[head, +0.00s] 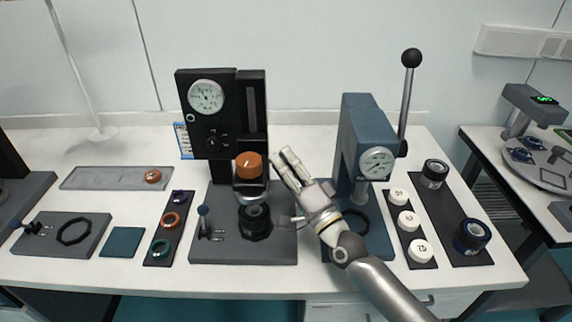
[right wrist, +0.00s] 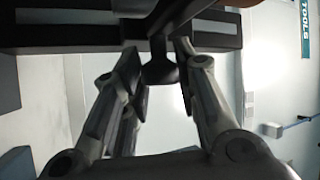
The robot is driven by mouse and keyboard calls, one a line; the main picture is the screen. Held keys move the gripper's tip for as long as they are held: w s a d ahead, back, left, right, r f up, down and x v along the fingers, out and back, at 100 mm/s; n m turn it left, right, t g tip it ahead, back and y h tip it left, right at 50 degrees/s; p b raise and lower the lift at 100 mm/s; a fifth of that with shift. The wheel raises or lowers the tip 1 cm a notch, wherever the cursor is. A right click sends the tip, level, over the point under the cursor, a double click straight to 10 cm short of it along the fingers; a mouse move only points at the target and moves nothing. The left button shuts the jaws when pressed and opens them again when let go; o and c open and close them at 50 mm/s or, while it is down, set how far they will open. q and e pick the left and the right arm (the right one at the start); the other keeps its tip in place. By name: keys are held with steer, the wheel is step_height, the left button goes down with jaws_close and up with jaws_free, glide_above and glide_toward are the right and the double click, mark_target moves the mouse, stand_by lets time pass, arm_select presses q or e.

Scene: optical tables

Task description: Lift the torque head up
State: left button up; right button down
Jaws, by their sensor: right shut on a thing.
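The torque head, with an orange-brown chuck (head: 249,166) and a pale ring below it, sits on the front of the black tester column (head: 222,132) with a dial gauge. Below it, apart, a black jar (head: 255,221) stands on the dark base plate. My right gripper (head: 285,160) is just right of the chuck. In the right wrist view its fingers (right wrist: 158,62) are closed around a dark stub (right wrist: 160,72), which looks like a handle of the torque head. The fingers hide part of it. My left gripper is not in view.
A blue press (head: 362,130) with a tall black-knobbed lever stands close right of my right arm. White discs (head: 406,221) and black jars (head: 434,174) are farther right. Coloured rings (head: 170,221) and a grey tray (head: 105,178) lie left.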

step_height(320, 180, up, 3)
steer(key=shift+p, duration=0.7)
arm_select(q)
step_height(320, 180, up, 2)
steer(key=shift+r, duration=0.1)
arm_select(e)
steer(key=shift+f, duration=0.1)
steer(key=c, duration=1.1)
jaws_free()
steer(key=shift+f, duration=0.1)
steer(key=v, duration=1.2)
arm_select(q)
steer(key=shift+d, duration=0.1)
